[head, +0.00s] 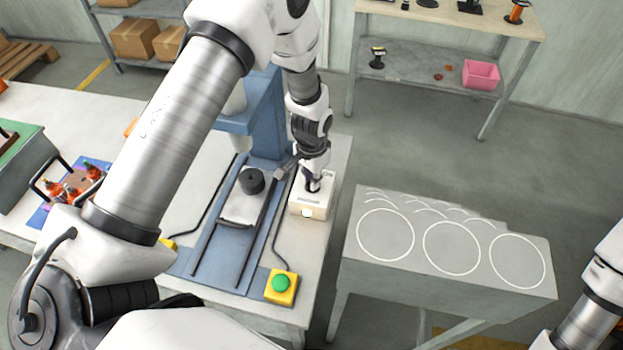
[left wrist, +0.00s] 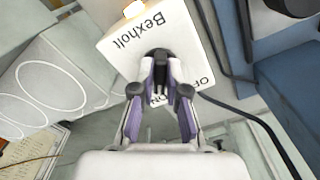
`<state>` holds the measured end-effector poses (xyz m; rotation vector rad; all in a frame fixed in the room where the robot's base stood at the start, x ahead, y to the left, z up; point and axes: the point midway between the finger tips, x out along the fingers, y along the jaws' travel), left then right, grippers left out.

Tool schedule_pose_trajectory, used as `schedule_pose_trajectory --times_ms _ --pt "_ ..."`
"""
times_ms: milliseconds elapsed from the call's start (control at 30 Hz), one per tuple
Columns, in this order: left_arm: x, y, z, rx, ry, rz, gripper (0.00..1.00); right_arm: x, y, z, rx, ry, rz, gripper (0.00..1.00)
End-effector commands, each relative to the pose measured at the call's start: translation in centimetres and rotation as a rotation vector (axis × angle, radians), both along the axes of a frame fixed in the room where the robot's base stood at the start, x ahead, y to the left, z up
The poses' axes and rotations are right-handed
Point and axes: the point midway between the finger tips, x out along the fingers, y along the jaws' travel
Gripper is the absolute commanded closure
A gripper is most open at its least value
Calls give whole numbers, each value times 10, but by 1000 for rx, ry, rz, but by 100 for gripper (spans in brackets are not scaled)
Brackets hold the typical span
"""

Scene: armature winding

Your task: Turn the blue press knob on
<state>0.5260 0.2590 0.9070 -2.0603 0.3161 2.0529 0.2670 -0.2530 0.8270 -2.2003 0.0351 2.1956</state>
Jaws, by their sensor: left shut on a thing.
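The blue press (head: 265,105) stands on the table in the head view. Its white control box (head: 309,204) sits at the table's right side, and the box also shows in the left wrist view (left wrist: 112,48) with the word "Bexholt". A lamp on the box looks lit (left wrist: 134,9). My left gripper (head: 313,186) points down at the box top. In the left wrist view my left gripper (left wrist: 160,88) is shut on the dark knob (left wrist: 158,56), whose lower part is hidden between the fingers. Lettering beside the knob is partly covered. My right gripper is out of view.
A yellow box with a green button (head: 281,287) sits at the table's front edge. A dark cylinder (head: 251,180) stands on the press bed. A grey stand with white circles (head: 450,275) is to the right, across a floor gap. Cables run beside the control box.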

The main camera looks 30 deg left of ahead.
Motion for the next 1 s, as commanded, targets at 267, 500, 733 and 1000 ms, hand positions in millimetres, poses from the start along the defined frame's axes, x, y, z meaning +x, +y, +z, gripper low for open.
schedule_pose_trajectory --times_ms 267,500,733,1000 --pt "-3 0 -3 0 7 -62 100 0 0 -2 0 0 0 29" --pt "-3 0 -3 1 8 -69 100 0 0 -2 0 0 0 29" --pt "-3 0 -3 0 7 -69 62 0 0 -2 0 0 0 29" --pt "-1 0 -1 0 3 -67 61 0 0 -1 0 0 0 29"
